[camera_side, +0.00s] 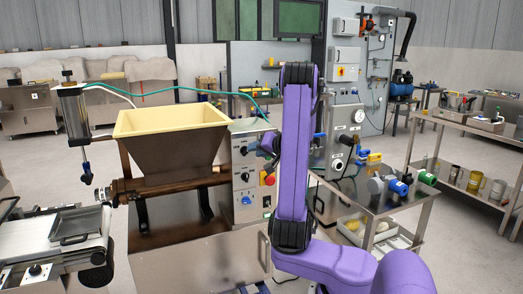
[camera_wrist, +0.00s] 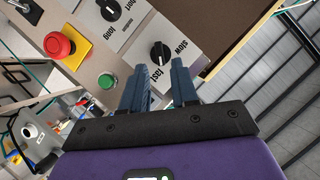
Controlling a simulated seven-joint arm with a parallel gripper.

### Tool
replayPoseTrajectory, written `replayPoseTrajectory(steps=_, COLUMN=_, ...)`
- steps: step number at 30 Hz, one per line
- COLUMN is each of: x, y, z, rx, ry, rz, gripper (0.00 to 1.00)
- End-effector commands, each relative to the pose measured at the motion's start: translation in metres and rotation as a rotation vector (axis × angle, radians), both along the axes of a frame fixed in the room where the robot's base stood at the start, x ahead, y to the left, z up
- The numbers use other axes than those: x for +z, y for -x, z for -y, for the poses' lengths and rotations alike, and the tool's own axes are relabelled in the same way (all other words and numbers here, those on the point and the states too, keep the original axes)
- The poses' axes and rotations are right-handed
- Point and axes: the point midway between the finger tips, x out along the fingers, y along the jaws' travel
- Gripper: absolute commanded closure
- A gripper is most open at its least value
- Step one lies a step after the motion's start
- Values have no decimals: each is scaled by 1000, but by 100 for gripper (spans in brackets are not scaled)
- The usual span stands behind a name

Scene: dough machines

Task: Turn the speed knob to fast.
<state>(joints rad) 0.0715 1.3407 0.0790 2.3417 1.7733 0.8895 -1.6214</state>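The speed knob (camera_wrist: 160,53) is a round black knob on a pale plate, with "slow" on one side and "fast" on the other. In the wrist view it lies just past my gripper (camera_wrist: 158,66), between the lines of the two blue fingers. The fingers are apart with nothing between them. Contact with the knob is not visible. The knob's exact setting is hard to read. In the side view the control panel (camera_side: 251,165) stands beside the hopper; my arm stands in front and to its right, and I cannot tell for certain which knob is the speed knob.
A second knob marked short and long (camera_wrist: 110,10) sits near the speed knob. A red stop button (camera_wrist: 57,44) on yellow and a green button (camera_wrist: 106,81) are on the same panel. The cream-rimmed hopper (camera_side: 172,120) stands left of the panel. A steel cart (camera_side: 375,198) stands right.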

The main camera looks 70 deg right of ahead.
Motion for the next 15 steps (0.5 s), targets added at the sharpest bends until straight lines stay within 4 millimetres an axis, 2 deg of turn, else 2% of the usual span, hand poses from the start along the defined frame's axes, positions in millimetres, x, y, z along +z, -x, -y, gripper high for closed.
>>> replayPoseTrajectory(steps=15, x=-14, y=-30, z=14, rx=2, ry=-1, rz=-2, gripper=71)
